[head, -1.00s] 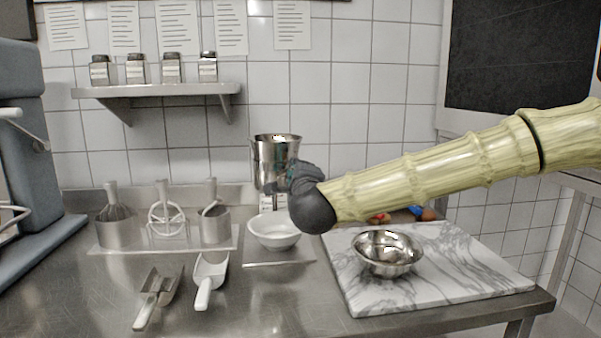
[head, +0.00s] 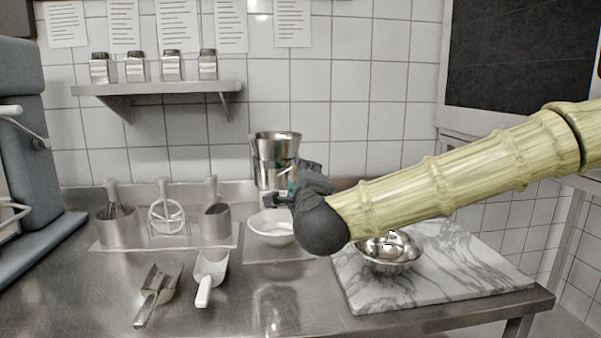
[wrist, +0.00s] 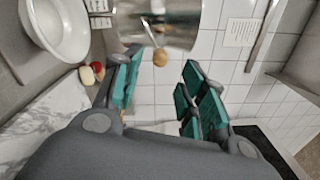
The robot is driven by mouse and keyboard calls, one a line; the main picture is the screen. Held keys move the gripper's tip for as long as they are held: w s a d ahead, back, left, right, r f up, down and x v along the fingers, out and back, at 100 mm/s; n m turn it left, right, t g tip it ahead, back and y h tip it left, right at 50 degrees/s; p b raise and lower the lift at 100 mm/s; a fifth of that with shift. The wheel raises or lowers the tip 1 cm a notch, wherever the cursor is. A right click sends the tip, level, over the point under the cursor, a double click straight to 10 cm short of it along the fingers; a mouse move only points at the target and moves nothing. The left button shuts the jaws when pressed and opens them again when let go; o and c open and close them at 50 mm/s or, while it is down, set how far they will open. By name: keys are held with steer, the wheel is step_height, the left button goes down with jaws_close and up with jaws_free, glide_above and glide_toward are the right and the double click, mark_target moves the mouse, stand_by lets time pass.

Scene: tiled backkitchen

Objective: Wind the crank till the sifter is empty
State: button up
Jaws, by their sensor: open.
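The sifter is a shiny metal cup (head: 276,150) standing over a white bowl (head: 270,228) at the back of the steel counter. In the wrist view the sifter's wall (wrist: 180,15) fills the top middle, and its crank ends in a round wooden knob (wrist: 160,57). My open gripper (wrist: 160,68) has its teal-padded fingers on either side of the knob, with gaps on both sides; I cannot tell whether the knob is fully between the pads. In the head view my gripper (head: 280,200) is at the sifter's right, hiding the crank. The sifter's contents are not visible.
A marble board (head: 440,270) with a metal bowl (head: 388,262) lies to the right under my arm. Two scoops (head: 208,275) lie at front left, with whisk and tool holders (head: 118,232) behind. A wall shelf (head: 160,90) holds jars.

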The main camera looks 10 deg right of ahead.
steer(key=shift+s+f, duration=0.1)
steer(key=shift+s, duration=2.35)
